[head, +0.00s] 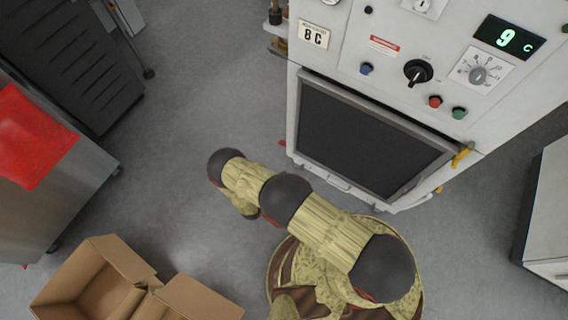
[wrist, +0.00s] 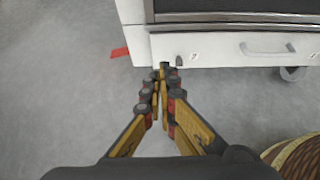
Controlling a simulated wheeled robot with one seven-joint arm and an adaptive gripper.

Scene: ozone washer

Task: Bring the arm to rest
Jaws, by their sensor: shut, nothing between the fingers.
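My gripper (wrist: 165,72) shows in the wrist view with its black and yellow fingers close together and nothing between them. It hangs over the grey floor, with its tips near the lower front edge of the white machine in that picture. I cannot tell whether the tips touch it. In the head view my arm (head: 325,230) stretches from the lower right toward the upper left, folded in front of the machine. The gripper itself is hidden under the arm there. The white washer (head: 375,200) has a dark door panel (head: 372,138) that looks shut.
The machine's panel has a green display (head: 508,38) reading 9 C and a black knob (head: 418,72). Open cardboard boxes (head: 95,285) stand at the lower left. A steel cabinet with a red patch (head: 32,135) is at the left. Floor (head: 190,110) between is clear.

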